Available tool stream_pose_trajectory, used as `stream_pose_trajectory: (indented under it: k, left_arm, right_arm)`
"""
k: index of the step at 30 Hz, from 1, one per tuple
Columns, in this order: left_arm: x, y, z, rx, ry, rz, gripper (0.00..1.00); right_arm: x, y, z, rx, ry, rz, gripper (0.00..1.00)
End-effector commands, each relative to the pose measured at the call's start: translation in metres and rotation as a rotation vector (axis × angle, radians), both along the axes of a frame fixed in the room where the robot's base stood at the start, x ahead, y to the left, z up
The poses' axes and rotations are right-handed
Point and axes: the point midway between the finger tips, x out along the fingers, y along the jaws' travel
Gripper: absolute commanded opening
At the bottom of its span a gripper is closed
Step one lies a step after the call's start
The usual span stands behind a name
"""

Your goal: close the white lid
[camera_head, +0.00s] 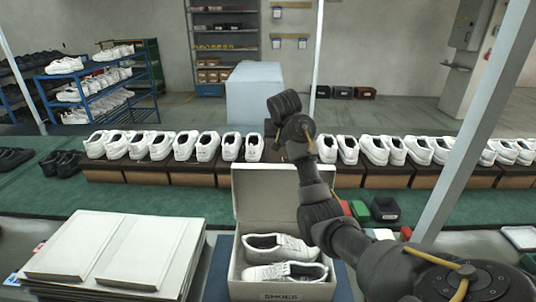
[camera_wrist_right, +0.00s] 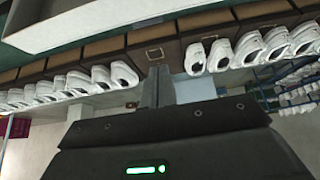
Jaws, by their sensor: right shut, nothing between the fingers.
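The white shoe box (camera_head: 283,289) stands open on the table at the bottom centre of the head view. Its white lid (camera_head: 262,192) stands raised at the back edge. Two white shoes (camera_head: 283,271) lie in the box. My right arm comes in from the lower right, crosses in front of the lid's right side and reaches beyond it. In the right wrist view my right gripper (camera_wrist_right: 160,78) is shut and empty. A pale panel edge (camera_wrist_right: 95,22), probably the lid, shows at the top, apart from the fingers. My left gripper is not in view.
A stack of white flat boards (camera_head: 110,255) lies left of the box. Behind it runs a row of white shoes (camera_head: 205,146) on brown boxes. A pale post (camera_head: 475,125) stands at the right. Small coloured blocks and a black bin (camera_head: 385,209) lie right of the arm.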

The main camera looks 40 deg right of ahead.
Motion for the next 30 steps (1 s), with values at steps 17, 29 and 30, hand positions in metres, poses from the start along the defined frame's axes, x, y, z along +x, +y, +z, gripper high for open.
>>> stream_pose_trajectory:
  k: [17,29,30]
  left_arm:
    - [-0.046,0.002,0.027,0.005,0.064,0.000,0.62]
    - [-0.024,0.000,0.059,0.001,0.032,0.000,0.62]
    - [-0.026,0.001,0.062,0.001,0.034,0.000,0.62]
  right_arm:
    - [0.035,-0.009,-0.050,0.000,0.007,0.018,0.00]
    - [0.034,-0.009,-0.079,0.001,0.001,0.018,0.00]
    - [0.031,-0.007,-0.078,0.000,0.000,0.018,0.00]
